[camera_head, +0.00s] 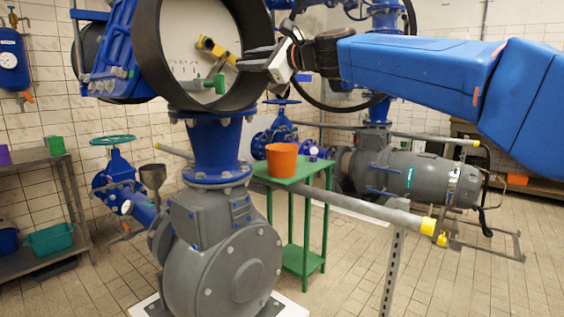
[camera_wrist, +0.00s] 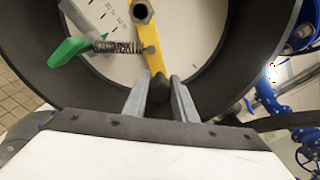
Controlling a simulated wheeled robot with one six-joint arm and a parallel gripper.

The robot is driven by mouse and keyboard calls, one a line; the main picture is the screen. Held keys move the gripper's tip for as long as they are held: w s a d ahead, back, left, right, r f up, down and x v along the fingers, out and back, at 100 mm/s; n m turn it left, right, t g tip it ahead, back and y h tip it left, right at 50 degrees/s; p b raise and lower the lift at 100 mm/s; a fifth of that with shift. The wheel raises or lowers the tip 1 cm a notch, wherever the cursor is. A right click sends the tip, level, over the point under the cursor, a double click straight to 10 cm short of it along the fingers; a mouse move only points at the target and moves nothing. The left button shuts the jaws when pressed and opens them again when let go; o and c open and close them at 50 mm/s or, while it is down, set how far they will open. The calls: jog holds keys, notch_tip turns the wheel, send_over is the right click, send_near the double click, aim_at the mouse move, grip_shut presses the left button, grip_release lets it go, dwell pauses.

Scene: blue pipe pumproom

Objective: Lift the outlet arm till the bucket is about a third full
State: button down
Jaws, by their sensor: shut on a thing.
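A yellow arm (camera_head: 221,51), taken as the outlet arm, slopes down to the right inside the big dark ring. In the wrist view the yellow arm (camera_wrist: 150,52) runs from a hex nut to a dark knob (camera_wrist: 160,88). My gripper (camera_head: 243,66) reaches into the ring from the right. In the wrist view my gripper (camera_wrist: 160,92) is shut on the dark knob, one finger on each side. An orange bucket (camera_head: 281,161) stands upright on a green stand (camera_head: 303,188), below and right of the ring. Its contents are hidden by its wall.
The wide dark ring (camera_head: 148,62) surrounds the yellow arm and my fingers. A green handle (camera_wrist: 68,50) with a spring sits beside the arm. A grey pump (camera_head: 225,250) stands below. A grey rail (camera_head: 375,209) crosses in front of the green stand.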

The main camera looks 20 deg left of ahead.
jog(key=shift+s+f, duration=0.1)
jog(key=shift+f, duration=0.75)
jog(key=shift+s+a+f, duration=0.15)
jog(key=shift+s+f, duration=0.15)
jog(key=shift+f, duration=0.3)
jog(key=shift+s+a+f, duration=0.15)
jog(key=shift+s+f, duration=0.15)
jog(key=shift+f, duration=0.3)
jog(key=c, duration=1.5)
grip_release()
jog(key=v, duration=1)
jog(key=shift+s+a, duration=0.1)
jog(key=shift+s, duration=0.05)
